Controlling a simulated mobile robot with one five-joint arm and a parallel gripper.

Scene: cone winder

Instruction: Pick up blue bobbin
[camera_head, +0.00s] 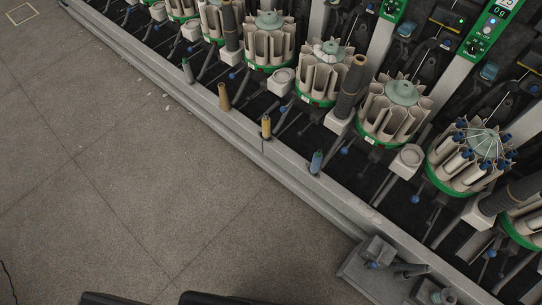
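A small blue bobbin (316,162) stands upright on the grey front ledge (285,172) of the winder, right of the picture's middle. It is at the right end of a spaced row of bobbins on that ledge. Nothing touches it that I can see. My gripper is not in view.
A yellow bobbin (266,127), a tan bobbin (223,97) and a grey-green bobbin (188,71) stand further left along the ledge. Behind are several round magazines, the right one (437,180) holding blue-tipped bobbins. A grey unit (355,275) juts out lower right.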

